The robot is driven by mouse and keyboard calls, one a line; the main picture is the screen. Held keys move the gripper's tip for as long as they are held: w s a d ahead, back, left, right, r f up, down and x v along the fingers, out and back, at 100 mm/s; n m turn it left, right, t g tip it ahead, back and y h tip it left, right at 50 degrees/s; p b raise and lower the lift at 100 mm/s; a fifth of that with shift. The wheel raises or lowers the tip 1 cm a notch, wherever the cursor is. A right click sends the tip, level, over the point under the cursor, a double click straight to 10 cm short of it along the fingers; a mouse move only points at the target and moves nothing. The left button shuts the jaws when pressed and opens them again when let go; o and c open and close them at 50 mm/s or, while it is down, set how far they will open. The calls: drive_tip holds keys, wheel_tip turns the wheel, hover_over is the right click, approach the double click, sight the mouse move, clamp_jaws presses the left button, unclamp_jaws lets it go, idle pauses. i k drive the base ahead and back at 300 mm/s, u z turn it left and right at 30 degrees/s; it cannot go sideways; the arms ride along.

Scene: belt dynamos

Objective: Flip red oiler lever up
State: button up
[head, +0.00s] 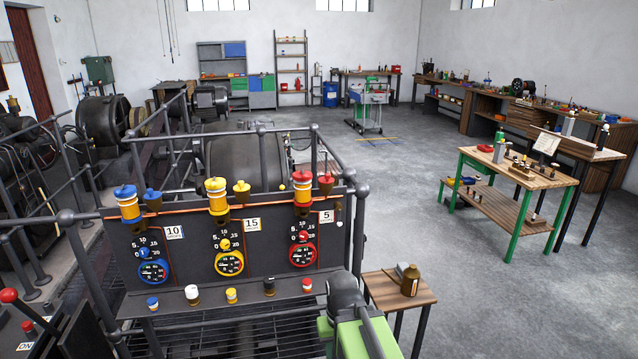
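The red oiler (302,188) stands at the right end of the top edge of a dark panel (195,245). It has a red top, a pale middle band and a brass-coloured lower part. A dark red cone-shaped piece (326,182) stands just right of it. Which part is its lever, and how it is set, is too small to tell. Below it are a red-ringed dial (302,254) and a card marked 5 (326,216). A green and grey arm part, likely mine, shows at the bottom centre. My gripper's fingers are not in view.
A yellow oiler (217,195) and a blue oiler (127,204) stand left on the same panel. Metal railings (262,150) rise behind it. A small wooden table (388,292) with a brown bottle (410,280) stands at right. Open floor (400,200) lies beyond.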

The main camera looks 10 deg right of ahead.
sight(302, 201)
drive_tip(key=u, duration=0.15)
drive_tip(key=i, duration=0.95)
drive_tip(key=z, duration=0.25)
drive_tip(key=k, duration=0.4)
drive_tip(key=u, duration=1.45)
